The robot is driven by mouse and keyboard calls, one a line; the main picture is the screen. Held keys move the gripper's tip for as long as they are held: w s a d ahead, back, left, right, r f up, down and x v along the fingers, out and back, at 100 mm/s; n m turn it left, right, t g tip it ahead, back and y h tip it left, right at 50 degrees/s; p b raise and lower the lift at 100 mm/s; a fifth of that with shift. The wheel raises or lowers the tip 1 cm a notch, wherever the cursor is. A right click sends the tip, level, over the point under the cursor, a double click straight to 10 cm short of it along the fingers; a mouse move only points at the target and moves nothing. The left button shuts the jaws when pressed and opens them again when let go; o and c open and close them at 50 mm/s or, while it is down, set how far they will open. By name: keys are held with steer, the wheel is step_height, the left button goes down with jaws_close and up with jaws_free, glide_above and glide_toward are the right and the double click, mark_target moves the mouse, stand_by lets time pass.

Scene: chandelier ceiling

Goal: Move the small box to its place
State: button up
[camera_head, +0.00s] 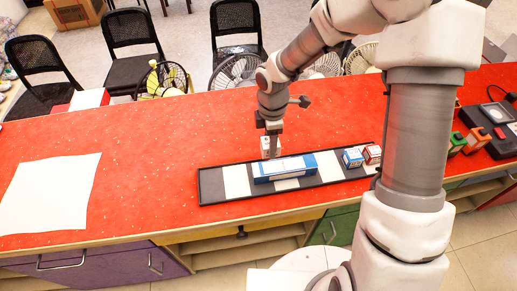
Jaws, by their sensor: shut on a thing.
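My gripper (271,138) points down over the red counter and is shut on a small white box (266,148). The held box is at the back edge of the long dark tray, behind a long blue and white box. I cannot tell whether it touches the counter. The tray (212,187) has dark and white sections. The long blue and white box (285,168) lies on its middle. A small blue and white box (352,158) and a small red and white box (372,154) stand at its right end.
A white sheet (48,194) lies on the left of the red counter (150,140). Green (456,144) and orange-red (477,140) boxes stand at the right, near a dark device (497,118). Black chairs and fans are behind the counter. The counter's left middle is clear.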

steer(key=shift+w+d+r, duration=0.15)
steer(key=shift+d+r, duration=0.1)
steer(key=shift+d, duration=0.2)
